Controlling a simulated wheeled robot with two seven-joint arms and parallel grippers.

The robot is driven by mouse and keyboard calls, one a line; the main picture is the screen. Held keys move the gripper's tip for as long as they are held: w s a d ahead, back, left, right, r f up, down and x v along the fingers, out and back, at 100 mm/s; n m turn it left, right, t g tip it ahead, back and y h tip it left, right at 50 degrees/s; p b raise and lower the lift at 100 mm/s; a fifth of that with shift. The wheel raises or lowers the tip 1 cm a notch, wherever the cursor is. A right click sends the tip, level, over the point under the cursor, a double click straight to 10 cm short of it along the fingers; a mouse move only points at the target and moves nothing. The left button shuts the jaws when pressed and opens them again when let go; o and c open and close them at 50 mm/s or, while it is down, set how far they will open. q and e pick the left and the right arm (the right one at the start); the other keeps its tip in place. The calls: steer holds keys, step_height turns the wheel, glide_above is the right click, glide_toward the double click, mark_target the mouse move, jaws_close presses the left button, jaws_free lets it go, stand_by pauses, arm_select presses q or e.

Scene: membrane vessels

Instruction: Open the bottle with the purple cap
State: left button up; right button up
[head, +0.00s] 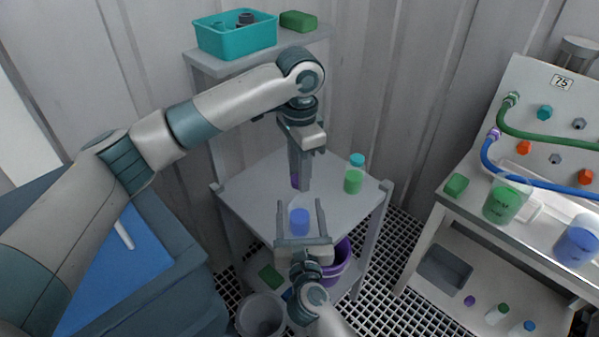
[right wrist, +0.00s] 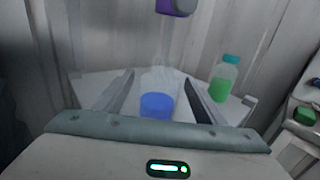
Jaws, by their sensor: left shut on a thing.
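The bottle with blue liquid (head: 299,222) stands on the small grey table; it also shows in the right wrist view (right wrist: 157,105). Its upper part is clear and hard to make out. My left gripper (head: 300,183) points down above the bottle, shut on the purple cap (head: 294,181). The cap also shows at the top edge of the right wrist view (right wrist: 174,7).
A bottle with green liquid and a teal cap (head: 354,175) stands to the right on the grey table (head: 250,200). A shelf above holds a teal bin (head: 235,38) and a green block (head: 298,21). A bench with beakers and hoses (head: 545,140) stands at right. A purple bucket (head: 340,262) is below.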

steer(key=shift+s, duration=0.15)
arm_select(q)
steer(key=shift+f+b, duration=0.9)
steer(key=shift+b, duration=0.05)
arm_select(e)
steer(key=s, duration=1)
steer(key=shift+s+d+f, duration=0.1)
steer(key=shift+s+d, duration=0.15)
steer(key=shift+d, duration=0.15)
arm_select(q)
steer(key=shift+f, duration=0.1)
arm_select(e)
steer(key=shift+s, duration=0.6)
arm_select(q)
steer(key=shift+s, duration=0.1)
arm_select(e)
steer(key=shift+s, duration=0.15)
